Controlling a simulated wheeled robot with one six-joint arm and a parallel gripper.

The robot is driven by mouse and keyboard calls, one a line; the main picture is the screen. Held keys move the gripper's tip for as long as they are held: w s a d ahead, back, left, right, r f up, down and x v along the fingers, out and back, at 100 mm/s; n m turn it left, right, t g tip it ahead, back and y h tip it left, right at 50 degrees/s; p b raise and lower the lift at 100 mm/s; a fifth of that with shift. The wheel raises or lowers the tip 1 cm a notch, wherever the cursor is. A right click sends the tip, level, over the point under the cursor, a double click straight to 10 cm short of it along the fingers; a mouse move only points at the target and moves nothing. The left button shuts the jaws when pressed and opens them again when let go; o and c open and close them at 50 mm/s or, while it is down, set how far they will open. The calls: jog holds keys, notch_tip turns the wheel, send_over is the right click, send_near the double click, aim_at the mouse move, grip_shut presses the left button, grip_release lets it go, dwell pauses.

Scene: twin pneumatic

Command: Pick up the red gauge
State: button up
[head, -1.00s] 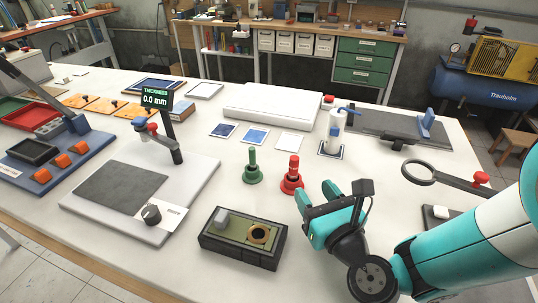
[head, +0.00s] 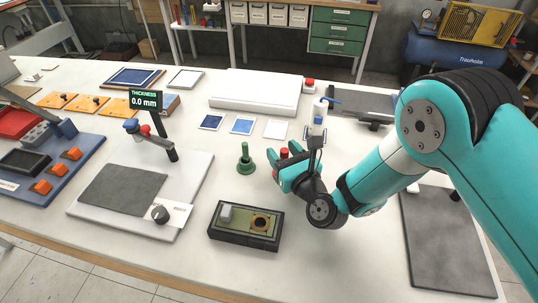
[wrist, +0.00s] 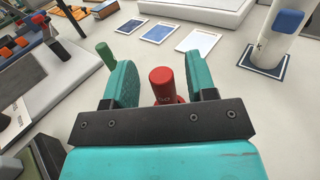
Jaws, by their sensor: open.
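The red gauge (head: 284,154) stands upright on the white table, mostly hidden behind my gripper in the head view; only its top shows clearly. In the wrist view the red gauge (wrist: 162,84) stands between the two teal fingers, with its lower part hidden by the dark gripper body. My gripper (wrist: 163,82) is open, with a gap seen on both sides of the gauge. In the head view my gripper (head: 279,166) is low over the table at the gauge.
A green gauge (head: 245,160) stands just left of my gripper. A black box (head: 235,243) lies in front, and a thickness station (head: 190,190) is to the left. A white cylinder on a blue-edged pad (wrist: 268,48) stands behind. Flat cards (head: 242,126) lie at the back.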

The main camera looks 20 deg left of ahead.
jog(key=shift+w+d, duration=0.1)
grip_shut()
